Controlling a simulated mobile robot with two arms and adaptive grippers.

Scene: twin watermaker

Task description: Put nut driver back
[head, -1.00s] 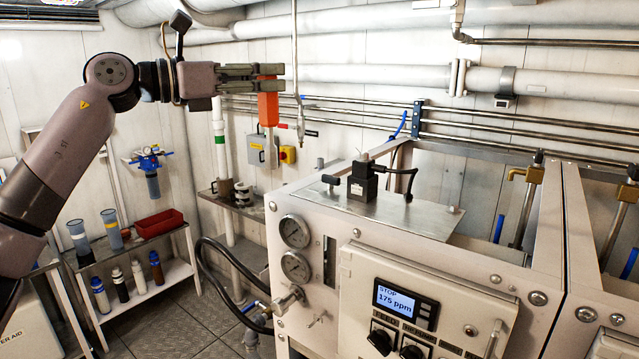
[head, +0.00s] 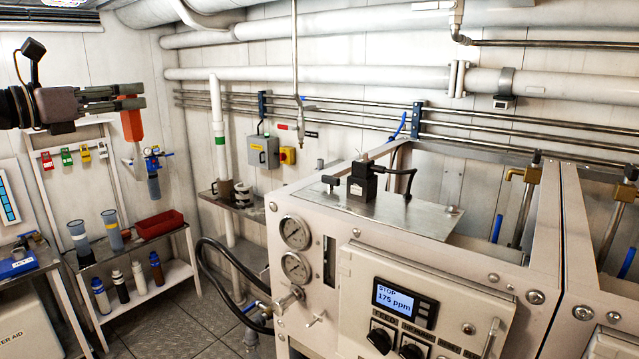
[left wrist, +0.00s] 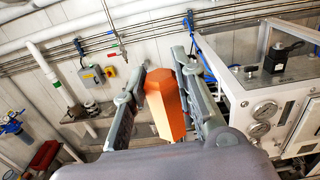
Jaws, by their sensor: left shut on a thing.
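My left gripper (head: 140,97) is at the upper left of the head view, pointing right. It is shut on the nut driver (head: 131,124), of which an orange handle hangs down below the fingers. In the left wrist view the orange handle (left wrist: 165,106) sits between the two fingers (left wrist: 157,68); I cannot make out a shaft. The handle is in the air, in front of the back wall and clear of other things. My right gripper is not in view.
A shelf table (head: 150,240) with a red tray (head: 160,224) and bottles stands at lower left. Left of it is a bench with a blue box (head: 18,266). A board with coloured tags (head: 75,155) hangs behind. The watermaker panel (head: 350,262) fills the right.

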